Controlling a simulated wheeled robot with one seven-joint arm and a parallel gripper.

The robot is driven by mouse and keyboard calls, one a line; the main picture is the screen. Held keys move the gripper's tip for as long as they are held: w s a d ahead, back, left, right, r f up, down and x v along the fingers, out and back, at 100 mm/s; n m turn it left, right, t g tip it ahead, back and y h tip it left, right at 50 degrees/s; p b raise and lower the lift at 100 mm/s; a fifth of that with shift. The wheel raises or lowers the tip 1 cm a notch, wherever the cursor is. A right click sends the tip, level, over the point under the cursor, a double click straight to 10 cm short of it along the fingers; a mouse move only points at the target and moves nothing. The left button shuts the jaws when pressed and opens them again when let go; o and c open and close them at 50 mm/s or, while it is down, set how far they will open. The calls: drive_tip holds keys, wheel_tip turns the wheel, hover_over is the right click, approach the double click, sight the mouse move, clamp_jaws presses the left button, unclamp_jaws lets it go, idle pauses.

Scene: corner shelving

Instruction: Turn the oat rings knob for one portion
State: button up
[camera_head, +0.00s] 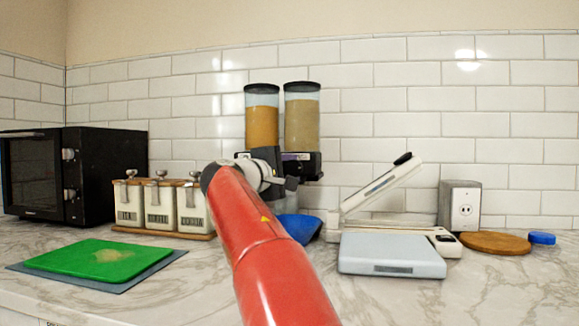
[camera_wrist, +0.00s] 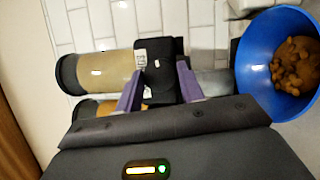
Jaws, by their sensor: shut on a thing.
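Two cereal dispensers with black lids stand by the tiled wall: the left one (camera_head: 262,125) holds orange-brown cereal, the right one (camera_head: 301,125) tan cereal. I cannot read which is oat rings. My gripper (camera_head: 287,183) is in front of their black bases. In the wrist view my gripper's purple fingers (camera_wrist: 160,88) are shut on a black knob (camera_wrist: 158,72) in line with the tan dispenser (camera_wrist: 107,71). The knob's turn angle is unclear. A blue bowl (camera_head: 300,228) sits below, partly hidden by my arm; the wrist view shows brown pieces in the bowl (camera_wrist: 249,70).
White canisters (camera_head: 160,207) and a black microwave (camera_head: 100,165) stand left, behind a green board (camera_head: 75,258).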

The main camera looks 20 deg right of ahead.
drive_tip(key=shift+m, duration=0.5)
drive_tip(key=shift+g, duration=0.3)
drive_tip(key=o, duration=1)
drive_tip(key=b+v, duration=0.1)
drive_tip(key=v, duration=0.6)
drive_tip(key=shift+s+a+r, duration=0.1)
drive_tip(key=shift+s+a, duration=0.15)
drive_tip(key=shift+a, duration=0.05)
